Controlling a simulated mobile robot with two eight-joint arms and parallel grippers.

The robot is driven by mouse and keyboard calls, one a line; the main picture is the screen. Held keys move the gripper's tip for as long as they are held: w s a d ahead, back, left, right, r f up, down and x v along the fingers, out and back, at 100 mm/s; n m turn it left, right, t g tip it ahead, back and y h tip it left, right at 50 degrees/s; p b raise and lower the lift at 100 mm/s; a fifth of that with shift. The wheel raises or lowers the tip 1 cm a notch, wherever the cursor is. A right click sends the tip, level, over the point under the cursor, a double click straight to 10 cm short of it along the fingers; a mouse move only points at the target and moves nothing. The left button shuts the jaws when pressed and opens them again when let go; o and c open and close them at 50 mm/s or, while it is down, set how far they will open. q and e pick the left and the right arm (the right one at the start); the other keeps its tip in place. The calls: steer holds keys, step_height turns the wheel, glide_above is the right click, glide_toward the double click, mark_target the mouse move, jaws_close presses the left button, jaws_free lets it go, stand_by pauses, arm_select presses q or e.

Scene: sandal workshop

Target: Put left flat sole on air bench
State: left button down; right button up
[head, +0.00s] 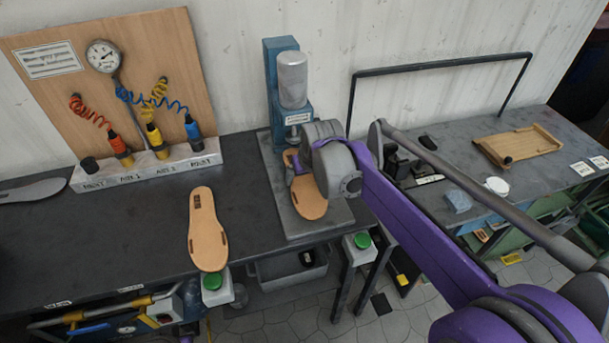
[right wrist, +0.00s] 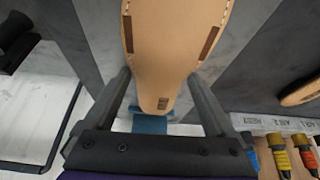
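One tan flat sole (head: 310,203) is at the grey plate of the blue press, partly hidden by my right gripper; it fills the middle of the right wrist view (right wrist: 170,40). A second tan sole (head: 207,235) lies on the dark bench (head: 140,225) at its front edge. I cannot tell which sole is the left one. My right gripper (right wrist: 160,76) has one finger on each side of the first sole's rounded end. The fingertips are close to its edges; contact is unclear. My left gripper is not in view.
The press (head: 291,85) stands close behind the right gripper. A white block with labelled air hoses (head: 150,168) runs along the back of the dark bench. A grey sole (head: 32,191) lies at far left. The right bench (head: 450,190) holds a tan tray (head: 520,146).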

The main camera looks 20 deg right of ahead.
steer(key=shift+c, duration=1.1)
steer(key=shift+s+d+r+p, duration=0.1)
steer(key=shift+s+r+p, duration=0.7)
steer(key=shift+s+r, duration=0.25)
